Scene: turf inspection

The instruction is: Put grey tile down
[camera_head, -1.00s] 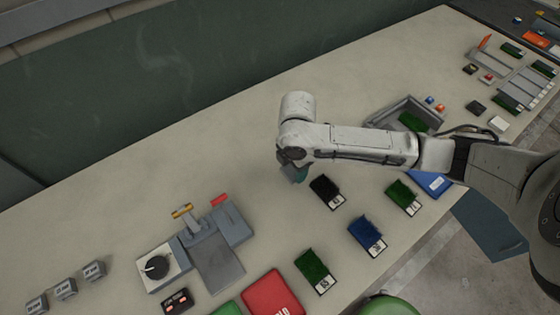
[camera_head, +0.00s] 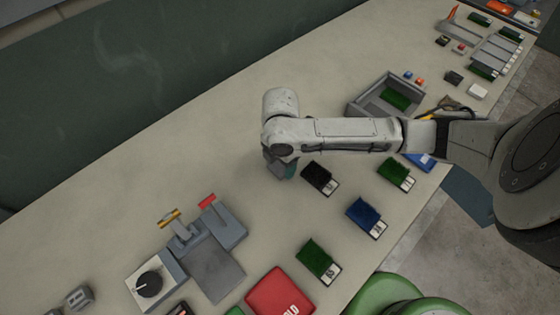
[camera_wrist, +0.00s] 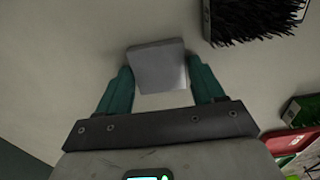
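The grey tile (camera_wrist: 158,66) is a plain, small block between the two teal fingers of my gripper (camera_wrist: 160,68) in the wrist view. The fingertips meet its left and right sides, so my gripper looks shut on it. Pale bench surface lies behind the tile; I cannot tell whether the tile touches it. In the head view my gripper (camera_head: 282,170) is low over the bench, left of the black bristly sample (camera_head: 318,175). My arm hides most of the tile there.
The black sample also shows in the wrist view (camera_wrist: 250,18), close by at the upper right. Blue (camera_head: 364,214) and green (camera_head: 318,257) samples lie nearer the front edge. A grey tray (camera_head: 357,108) stands behind my arm. A grey lever fixture (camera_head: 215,270) stands lower left. Bench left of my gripper is clear.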

